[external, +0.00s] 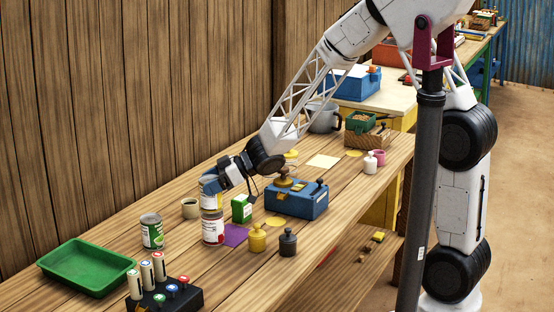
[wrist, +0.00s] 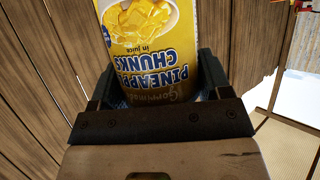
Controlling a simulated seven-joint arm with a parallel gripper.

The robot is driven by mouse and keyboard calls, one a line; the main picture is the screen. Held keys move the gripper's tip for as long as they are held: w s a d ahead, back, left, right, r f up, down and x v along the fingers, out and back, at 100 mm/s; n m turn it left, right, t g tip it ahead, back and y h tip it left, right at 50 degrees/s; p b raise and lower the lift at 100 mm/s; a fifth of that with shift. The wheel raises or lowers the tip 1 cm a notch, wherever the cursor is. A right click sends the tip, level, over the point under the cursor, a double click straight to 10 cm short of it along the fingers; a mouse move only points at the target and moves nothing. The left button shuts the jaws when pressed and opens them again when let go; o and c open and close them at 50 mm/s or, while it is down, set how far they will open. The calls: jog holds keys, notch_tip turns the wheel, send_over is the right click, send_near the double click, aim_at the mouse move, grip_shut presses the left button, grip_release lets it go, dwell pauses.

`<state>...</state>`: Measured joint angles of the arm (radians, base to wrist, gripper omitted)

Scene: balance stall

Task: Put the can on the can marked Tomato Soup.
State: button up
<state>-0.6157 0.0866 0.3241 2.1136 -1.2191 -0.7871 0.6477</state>
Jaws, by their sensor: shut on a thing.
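My gripper (external: 211,186) is shut on a can with a yellow label reading "Pineapple Chunks" (wrist: 150,60), which fills the space between the fingers in the wrist view. In the external view the held can (external: 211,201) is upright, directly above a can with a white and red label (external: 213,230) on the bench. The two look touching or nearly so; I cannot tell if a gap is left. The lower can's print is too small to read. Another can with a green and white label (external: 152,232) stands to the left, apart.
A beige cup (external: 190,208) and a green box (external: 241,208) stand close by my gripper. A blue box with knobs (external: 297,201) is to the right. Yellow (external: 257,239) and dark (external: 288,243) weights stand in front. A green tray (external: 86,267) lies at left.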

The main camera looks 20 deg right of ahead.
jog(key=shift+f, duration=0.5)
jog(key=shift+f, duration=0.15)
jog(key=o, duration=1.2)
jog(key=shift+d+r, duration=0.2)
jog(key=v, duration=1.1)
jog(key=shift+s+d+r, duration=0.1)
jog(key=shift+d+r, duration=0.1)
jog(key=shift+d, duration=0.05)
